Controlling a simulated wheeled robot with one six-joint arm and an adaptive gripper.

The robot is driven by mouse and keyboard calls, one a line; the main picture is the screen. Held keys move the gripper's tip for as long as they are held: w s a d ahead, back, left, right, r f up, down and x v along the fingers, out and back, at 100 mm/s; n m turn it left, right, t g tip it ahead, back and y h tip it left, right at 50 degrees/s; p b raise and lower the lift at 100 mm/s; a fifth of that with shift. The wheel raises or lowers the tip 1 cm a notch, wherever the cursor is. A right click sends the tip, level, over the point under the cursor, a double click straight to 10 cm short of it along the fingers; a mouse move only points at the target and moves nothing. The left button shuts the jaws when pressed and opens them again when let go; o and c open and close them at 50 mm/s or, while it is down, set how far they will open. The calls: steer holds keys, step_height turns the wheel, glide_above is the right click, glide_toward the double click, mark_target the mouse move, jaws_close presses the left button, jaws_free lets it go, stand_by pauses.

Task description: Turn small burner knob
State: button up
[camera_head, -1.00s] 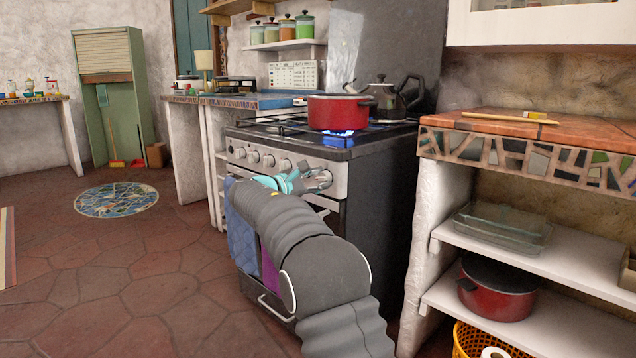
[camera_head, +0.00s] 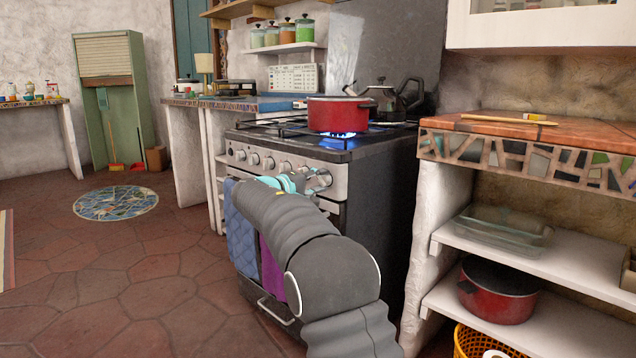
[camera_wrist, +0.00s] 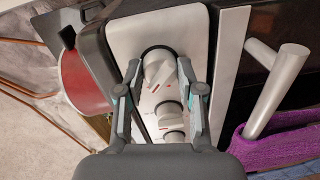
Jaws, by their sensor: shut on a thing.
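The stove (camera_head: 380,190) has a light front panel with a row of round knobs (camera_head: 268,163). My gripper (camera_head: 305,180) reaches the right end of this row. In the wrist view, my gripper (camera_wrist: 160,66) has a finger on each side of the end knob (camera_wrist: 158,72) and is shut on it. The knob is pale with a raised grip and a red mark on it. Another knob (camera_wrist: 171,115) sits below it in the wrist view, with a further one partly hidden behind my gripper. In the head view, my arm and gripper hide part of the end knob.
A red pot (camera_head: 338,114) stands over a blue flame (camera_head: 338,135) on the cooktop, with a kettle (camera_head: 385,100) behind. The oven handle (camera_wrist: 278,90) and purple towel (camera_wrist: 270,128) are beside my gripper. A tiled counter (camera_head: 530,150) stands right.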

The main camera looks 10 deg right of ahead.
steer(key=m, duration=0.4)
steer(key=shift+d+t, duration=0.1)
steer(key=shift+t, duration=0.2)
steer(key=shift+m, duration=2.6)
steer(key=o, duration=1.1)
steer(key=shift+d, duration=0.1)
steer(key=shift+o, duration=0.2)
steer(key=shift+f, duration=0.1)
